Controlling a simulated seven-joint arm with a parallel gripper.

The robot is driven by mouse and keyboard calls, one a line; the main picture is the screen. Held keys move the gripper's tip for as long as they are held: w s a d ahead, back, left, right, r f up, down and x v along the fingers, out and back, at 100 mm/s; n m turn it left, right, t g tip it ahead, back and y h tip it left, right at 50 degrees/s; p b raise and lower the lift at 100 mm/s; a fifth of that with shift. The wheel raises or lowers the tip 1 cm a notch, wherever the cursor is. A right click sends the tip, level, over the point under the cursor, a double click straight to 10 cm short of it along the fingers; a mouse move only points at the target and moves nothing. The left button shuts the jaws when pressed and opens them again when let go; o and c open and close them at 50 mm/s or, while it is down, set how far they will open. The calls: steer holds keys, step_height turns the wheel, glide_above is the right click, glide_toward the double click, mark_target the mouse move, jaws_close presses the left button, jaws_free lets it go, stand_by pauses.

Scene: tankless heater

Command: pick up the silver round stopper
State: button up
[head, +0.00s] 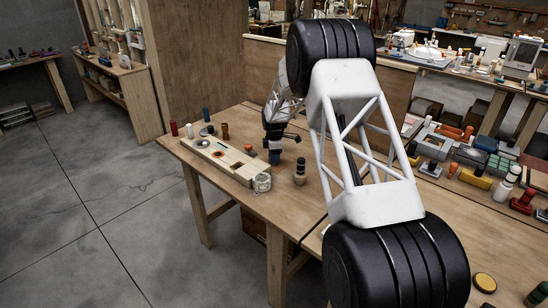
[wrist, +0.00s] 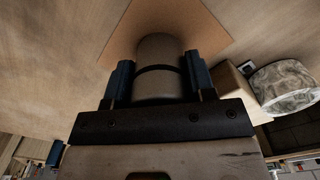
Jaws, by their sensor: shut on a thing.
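My gripper (head: 275,156) is low over the wooden table, near the light wooden board, in the head view. In the wrist view its two blue fingers (wrist: 158,82) are shut on a round, grey-beige cylinder with a dark band. This appears to be the silver round stopper (wrist: 158,52), though its colour looks dull in this light. The fingers touch it on both sides. In the head view I cannot make it out at the fingertips, and I cannot tell whether it is clear of the table.
A mottled clear or silver drum (head: 262,183) stands at the board's near end; it also shows in the wrist view (wrist: 285,86). A dark-and-beige bottle-like piece (head: 300,172) stands right of my gripper. The board (head: 232,166) holds small parts. The right table is crowded.

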steer(key=shift+r, duration=0.1)
steer(key=shift+c, duration=0.3)
steer(key=shift+r, duration=4.9)
